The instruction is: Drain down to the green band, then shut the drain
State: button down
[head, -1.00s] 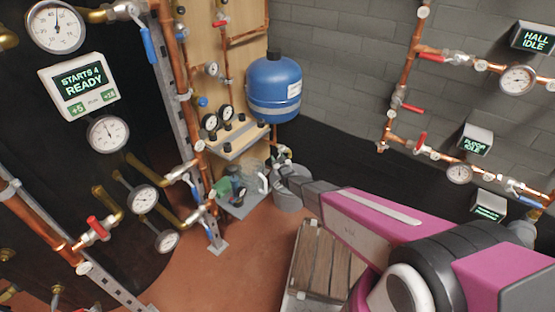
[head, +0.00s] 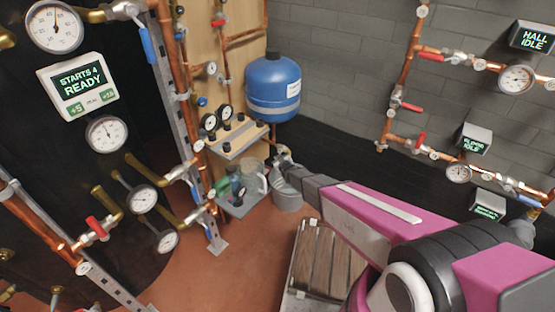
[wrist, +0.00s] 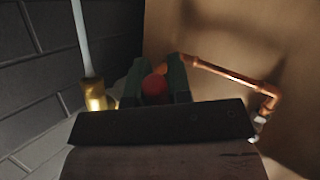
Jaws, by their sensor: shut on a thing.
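My gripper (head: 281,160) is low at the back, under the blue vessel (head: 274,88) and above a grey bucket (head: 288,198). In the wrist view its two dark green fingers (wrist: 160,78) are shut on a round red part (wrist: 155,85), seemingly the drain handle. The fingers hide most of that part and the valve behind it. Two small gauges (head: 209,122) (head: 225,112) stand at the shelf left of the vessel. Their needles and any green band are too small to read. I cannot see whether water is flowing.
A copper pipe (wrist: 232,76) runs right of the fingers, and a brass fitting (wrist: 96,94) is at their left. A jug (head: 253,182) and bottles stand on a low grey shelf. A wooden pallet (head: 325,262) lies beneath my arm.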

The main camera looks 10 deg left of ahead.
jog(key=shift+s+d+n+g+h, duration=0.1)
jog(key=shift+n+g+h, duration=0.2)
jog(key=c, duration=1.1)
grip_release()
jog(key=v, duration=1)
jog(key=shift+s+d+r, duration=0.15)
jog(key=shift+s+d, duration=0.05)
jog(key=shift+s, duration=0.15)
